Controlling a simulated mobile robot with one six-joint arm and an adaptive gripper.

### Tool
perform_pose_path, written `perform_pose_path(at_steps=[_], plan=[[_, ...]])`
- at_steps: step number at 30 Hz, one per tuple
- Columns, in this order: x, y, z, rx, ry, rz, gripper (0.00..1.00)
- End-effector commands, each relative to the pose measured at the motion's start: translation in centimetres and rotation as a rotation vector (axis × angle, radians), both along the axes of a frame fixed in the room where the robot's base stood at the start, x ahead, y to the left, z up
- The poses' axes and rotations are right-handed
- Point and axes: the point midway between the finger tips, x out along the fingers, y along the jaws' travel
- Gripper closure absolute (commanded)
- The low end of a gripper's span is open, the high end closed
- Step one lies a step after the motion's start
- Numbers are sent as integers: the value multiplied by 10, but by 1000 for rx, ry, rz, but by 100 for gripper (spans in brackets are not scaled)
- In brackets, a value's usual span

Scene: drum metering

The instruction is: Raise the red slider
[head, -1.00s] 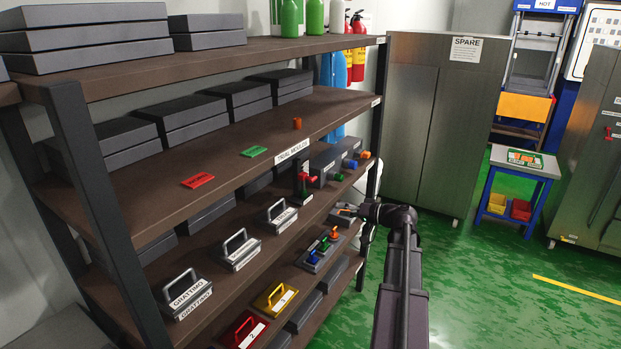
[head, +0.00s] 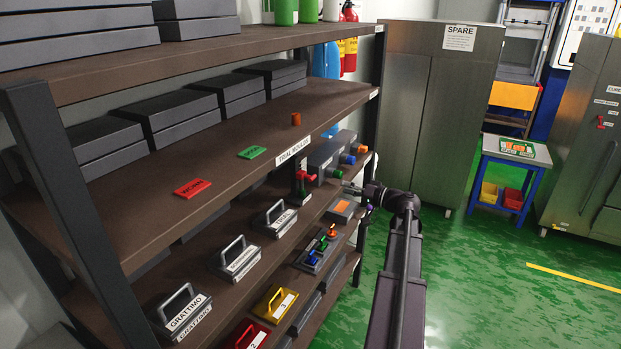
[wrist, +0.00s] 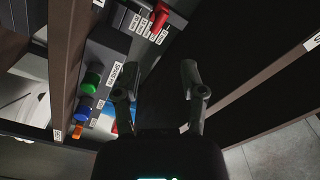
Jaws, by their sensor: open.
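The red slider (head: 306,176) is a red handle on a dark upright post at the far end of the middle shelf. In the wrist view the red handle (wrist: 159,19) shows at the top, beside a row of small white labels. My gripper (head: 352,188) is to the right of the slider in the head view, at the shelf's front edge. In the wrist view my gripper (wrist: 156,82) has its two fingers spread, with nothing between them. The red handle lies beyond the fingertips, apart from them.
A grey box with a green knob (wrist: 92,80), a blue knob (wrist: 84,104) and an orange knob (wrist: 81,116) stands next to the slider. An orange-topped block (head: 343,208) and a panel of coloured levers (head: 318,250) lie below. Green floor is open to the right.

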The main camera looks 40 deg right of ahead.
Motion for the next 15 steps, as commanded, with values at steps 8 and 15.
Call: perform_pose_path(at_steps=[8, 15], plan=[[3, -1, 0, 0, 0, -5, 46], [22, 6, 0, 0, 0, -4, 46]])
